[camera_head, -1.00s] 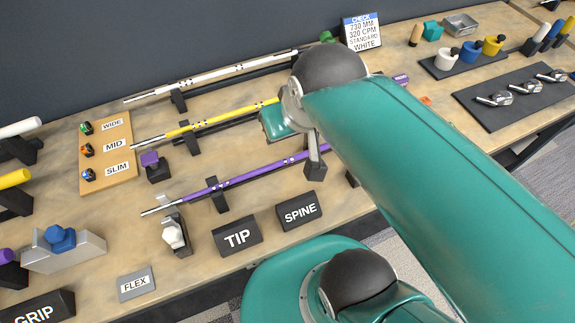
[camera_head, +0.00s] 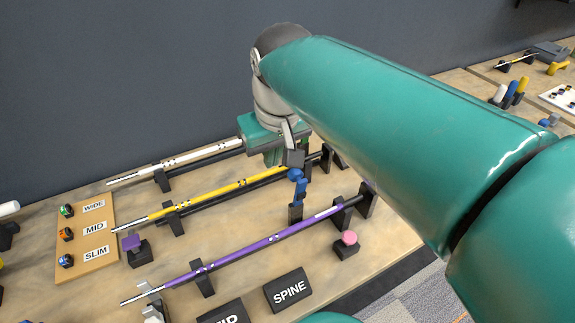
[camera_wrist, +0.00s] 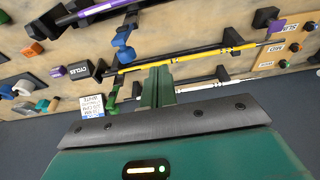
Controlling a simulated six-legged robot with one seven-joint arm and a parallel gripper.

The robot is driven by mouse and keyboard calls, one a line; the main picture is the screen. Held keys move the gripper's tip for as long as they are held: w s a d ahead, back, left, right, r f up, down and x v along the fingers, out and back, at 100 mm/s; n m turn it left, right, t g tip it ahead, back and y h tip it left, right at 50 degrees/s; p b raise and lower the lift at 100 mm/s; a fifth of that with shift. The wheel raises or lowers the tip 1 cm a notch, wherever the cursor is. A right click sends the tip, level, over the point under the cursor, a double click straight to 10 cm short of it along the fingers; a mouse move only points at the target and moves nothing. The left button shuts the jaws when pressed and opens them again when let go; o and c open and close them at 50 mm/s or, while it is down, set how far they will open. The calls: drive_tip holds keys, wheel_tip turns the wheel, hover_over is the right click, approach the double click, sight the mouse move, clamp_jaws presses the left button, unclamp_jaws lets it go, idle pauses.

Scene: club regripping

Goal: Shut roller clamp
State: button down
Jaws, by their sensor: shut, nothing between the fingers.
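My gripper (camera_wrist: 158,72) shows in the wrist view with its dark green fingers together and nothing between them. Its fingertips appear near the yellow shaft (camera_wrist: 200,52) and the white shaft (camera_wrist: 215,83). In the head view the green gripper body hangs above the back shafts, and the fingertips are hard to make out. A blue bracket-like part (camera_head: 297,182) stands in front of the yellow shaft's right end; it also shows in the wrist view (camera_wrist: 124,46). A similar green part (camera_wrist: 114,94) is by the white shaft. I cannot tell which part is the roller clamp, or whether it is shut.
The purple shaft (camera_head: 250,250) lies on stands at the front. A pink knob (camera_head: 349,238) and the SPINE block (camera_head: 288,290) are near the front edge.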

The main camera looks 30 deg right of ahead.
sight(297, 188)
drive_tip(key=w+d+r+g, duration=0.4)
drive_tip(key=w+d, duration=0.2)
drive_tip(key=w, duration=0.3)
drive_tip(key=s+f, duration=0.4)
drive_tip(key=f, duration=0.6)
drive_tip(key=shift+s+f, duration=0.25)
drive_tip(key=shift+s+d, duration=0.1)
drive_tip(key=shift+s+r+t, duration=0.1)
drive_tip(key=shift+s+t, duration=0.1)
drive_tip(key=shift+t, duration=0.2)
